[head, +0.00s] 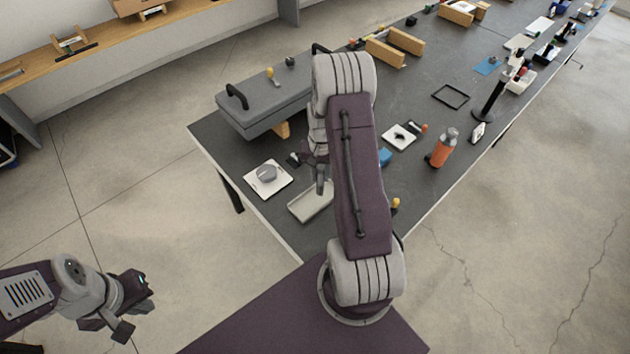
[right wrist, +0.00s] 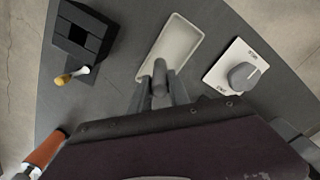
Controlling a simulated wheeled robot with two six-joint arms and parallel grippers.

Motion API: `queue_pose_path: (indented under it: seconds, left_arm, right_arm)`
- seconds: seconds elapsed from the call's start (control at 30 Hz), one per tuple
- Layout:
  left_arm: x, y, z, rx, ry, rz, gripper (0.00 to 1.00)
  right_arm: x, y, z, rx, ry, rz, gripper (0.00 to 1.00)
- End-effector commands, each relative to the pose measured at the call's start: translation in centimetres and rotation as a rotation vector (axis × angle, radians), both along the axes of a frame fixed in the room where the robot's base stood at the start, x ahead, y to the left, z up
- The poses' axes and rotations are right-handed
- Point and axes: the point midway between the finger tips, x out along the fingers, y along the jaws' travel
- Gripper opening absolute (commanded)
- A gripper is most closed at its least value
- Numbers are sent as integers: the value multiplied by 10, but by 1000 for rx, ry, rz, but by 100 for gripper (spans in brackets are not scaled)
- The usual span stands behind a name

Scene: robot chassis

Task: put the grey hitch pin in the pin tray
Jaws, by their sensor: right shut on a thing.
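The grey hitch pin (right wrist: 159,88) is between the fingers of my right gripper (right wrist: 160,92), which is shut on it. In the head view the pin (head: 320,186) hangs down beside my right arm, over or just above the pale shallow pin tray (head: 300,212). The tray also shows in the right wrist view (right wrist: 180,38), beyond the pin, and looks empty where visible. I cannot tell whether the pin touches it. My right arm hides part of the tray in the head view. My left gripper (head: 135,316) is open and empty, over the floor off the table.
A white plate with a grey dial (head: 268,175) lies left of the tray. A grey lidded case (head: 265,105) is behind it. A black block (right wrist: 84,36) and a yellow-tipped piece (right wrist: 72,75) lie across from the dial. An orange bottle (head: 440,152) stands at right.

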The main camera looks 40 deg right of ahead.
Motion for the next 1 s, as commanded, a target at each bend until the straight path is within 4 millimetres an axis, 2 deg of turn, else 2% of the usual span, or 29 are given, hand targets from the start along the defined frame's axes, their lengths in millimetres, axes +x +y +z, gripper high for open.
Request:
queue_pose_path:
  seconds: [0.1,0.27,0.5,0.87,0.9,0.97,1.0]
  left_arm:
    - [0,0,4,0,0,0,0]
    - [0,0,5,0,0,0,0]
    - [0,0,15,0,0,0,0]
    - [0,0,10,0,0,0,0]
    - [0,0,10,0,0,0,0]
    - [0,0,11,0,0,0,0]
    - [0,0,11,0,0,0,0]
  right_arm:
    - [12,9,-8,0,0,2,0]
    - [15,10,-12,0,0,-2,0]
    - [14,10,-48,1,1,-1,0]
    - [15,10,-55,0,0,-1,0]
    - [14,10,-55,0,0,-1,25]
    - [14,10,-54,0,0,-1,42]
    - [14,10,-54,0,0,-1,44]
